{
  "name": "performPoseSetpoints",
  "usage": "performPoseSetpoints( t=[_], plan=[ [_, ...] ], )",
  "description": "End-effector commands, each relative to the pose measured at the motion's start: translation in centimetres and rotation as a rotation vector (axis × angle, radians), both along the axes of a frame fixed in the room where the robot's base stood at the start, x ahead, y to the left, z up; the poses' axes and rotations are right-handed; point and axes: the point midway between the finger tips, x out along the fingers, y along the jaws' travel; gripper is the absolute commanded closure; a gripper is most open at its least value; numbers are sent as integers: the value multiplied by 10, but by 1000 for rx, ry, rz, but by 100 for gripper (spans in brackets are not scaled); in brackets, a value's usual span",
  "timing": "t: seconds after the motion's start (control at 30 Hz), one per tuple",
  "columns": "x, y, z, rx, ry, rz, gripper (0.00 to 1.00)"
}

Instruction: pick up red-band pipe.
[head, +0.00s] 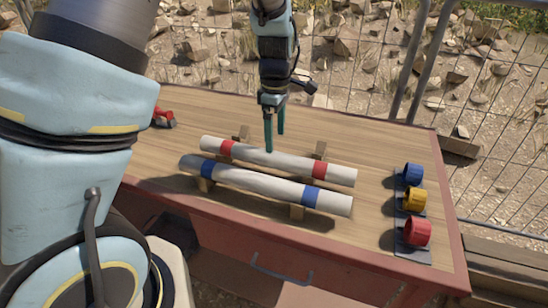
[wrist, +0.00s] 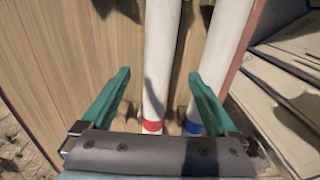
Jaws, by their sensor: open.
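The red-band pipe (head: 275,159) is a white pipe with a red band near each end, lying on wooden supports on the table. It also shows in the wrist view (wrist: 158,60), between my finger lines, with one red band low in the picture. My gripper (head: 275,142) is open and points down, its fingertips over or just behind the pipe's middle; I cannot tell the exact height. In the wrist view my gripper (wrist: 159,72) has nothing held between its teal fingers. The right finger partly overlaps the blue-band pipe (wrist: 217,45).
The blue-band pipe (head: 265,184) lies parallel, close in front of the red-band pipe. Blue (head: 413,174), yellow (head: 414,199) and red (head: 417,231) rings stand at the table's right. A red object (head: 163,119) lies at the back left. A wire fence (head: 372,85) runs behind.

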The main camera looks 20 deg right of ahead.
Motion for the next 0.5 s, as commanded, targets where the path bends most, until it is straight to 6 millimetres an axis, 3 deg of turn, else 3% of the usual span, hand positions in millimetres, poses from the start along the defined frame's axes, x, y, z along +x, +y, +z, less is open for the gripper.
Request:
performPoseSetpoints(
  t=[0.27,0.5],
  plan=[
    [1,1,-22,1,1,-2,6],
    [5,3,-53,3,3,0,6]
  ],
)
